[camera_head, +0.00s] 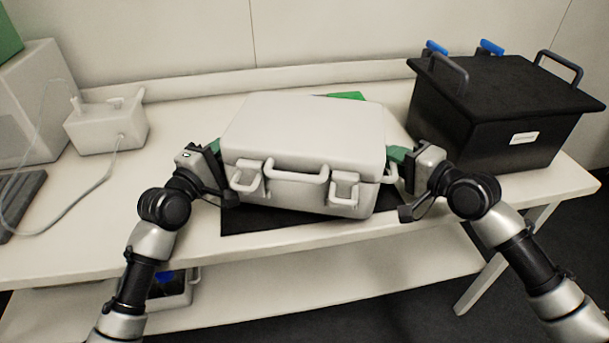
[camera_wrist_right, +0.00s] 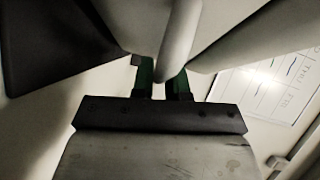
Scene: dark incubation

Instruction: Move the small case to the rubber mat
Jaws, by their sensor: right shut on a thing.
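The small case (camera_head: 305,135) is pale, with a front handle and two latches, and sits in the middle of the head view. The black rubber mat (camera_head: 245,222) lies below it, its front part showing; the case covers the rest. I cannot tell whether the case touches the mat. My right gripper (camera_head: 398,155) is at the case's right side, and in the right wrist view its green fingers (camera_wrist_right: 162,85) are shut on the case's pale side handle (camera_wrist_right: 178,45). My left gripper (camera_head: 215,147) is at the case's left side, its fingertips partly hidden.
A black lidded box (camera_head: 500,110) with handles stands on the table (camera_head: 60,245) to the right. A small pale device (camera_head: 107,122) with a cable is at the left. A green item (camera_head: 347,96) shows behind the case. A lower shelf (camera_head: 340,280) runs below.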

